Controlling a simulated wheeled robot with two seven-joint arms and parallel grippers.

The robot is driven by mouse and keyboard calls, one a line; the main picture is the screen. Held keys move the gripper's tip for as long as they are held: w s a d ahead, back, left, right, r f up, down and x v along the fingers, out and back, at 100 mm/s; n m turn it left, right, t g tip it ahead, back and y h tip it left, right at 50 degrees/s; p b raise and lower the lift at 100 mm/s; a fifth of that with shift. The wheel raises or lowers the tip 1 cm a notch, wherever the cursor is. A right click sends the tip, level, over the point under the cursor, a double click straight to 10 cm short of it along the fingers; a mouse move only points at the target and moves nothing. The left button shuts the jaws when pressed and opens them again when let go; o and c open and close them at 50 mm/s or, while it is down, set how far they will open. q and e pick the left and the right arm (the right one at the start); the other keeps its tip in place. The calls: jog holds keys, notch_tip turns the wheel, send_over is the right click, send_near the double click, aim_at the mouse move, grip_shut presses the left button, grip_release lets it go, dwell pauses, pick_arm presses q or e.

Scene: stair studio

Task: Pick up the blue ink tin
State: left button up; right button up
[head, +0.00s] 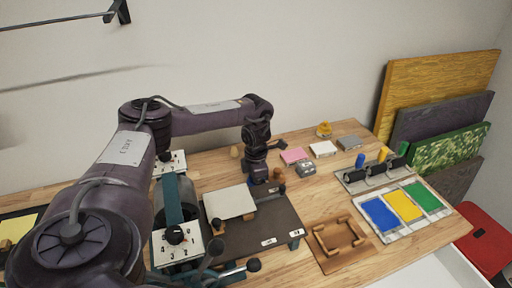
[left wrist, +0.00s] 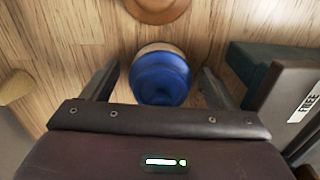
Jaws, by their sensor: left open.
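The blue ink tin (left wrist: 162,80) is a round blue thing with a pale rim at its far edge, on the wooden table in the left wrist view. My left gripper (left wrist: 157,84) is open, with one finger on each side of the tin and a gap showing on both sides. In the head view my left gripper (head: 258,178) points down at the table, just behind the dark press bed. It largely hides the tin there. My right gripper is not in view.
A brown round knob (left wrist: 156,6) stands close beyond the tin. The dark press bed (head: 270,222) is close by, with a pale plate (head: 230,202) on it. Pink, white and grey blocks, small rollers and colour slabs (head: 405,207) are to the right.

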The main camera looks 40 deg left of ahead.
pick_arm(q)
jog(key=shift+c, duration=0.7)
jog(key=c, duration=1.2)
jog(key=shift+o, duration=0.2)
